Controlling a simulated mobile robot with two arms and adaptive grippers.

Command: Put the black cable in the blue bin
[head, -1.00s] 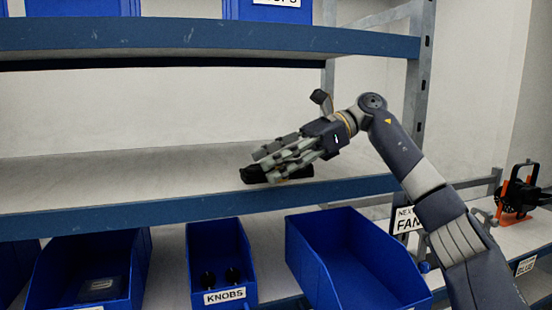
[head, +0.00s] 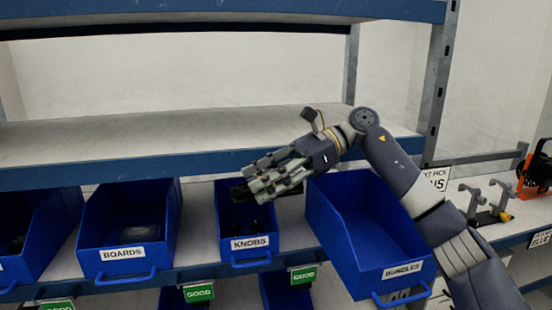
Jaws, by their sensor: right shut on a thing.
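My right gripper (head: 268,182) is shut on the black cable (head: 240,192), a dark bundle that shows at both sides of the fingers and is partly hidden by them. In the picture the gripper and cable overlap the top of the KNOBS bin and the upper shelf edge. A large blue bin (head: 388,272) sits to the right of the gripper, with a label that seems to read BUNDLES. Its visible inside looks empty. My right forearm passes over its right side. My left gripper is out of view.
The blue KNOBS bin (head: 252,255) and the blue BOARDS bin (head: 125,264) stand to the left, with another blue bin (head: 50,232) at the far left. The upper shelf (head: 150,140) is bare. Metal hooks (head: 486,198) and an orange-black device (head: 536,172) are at right.

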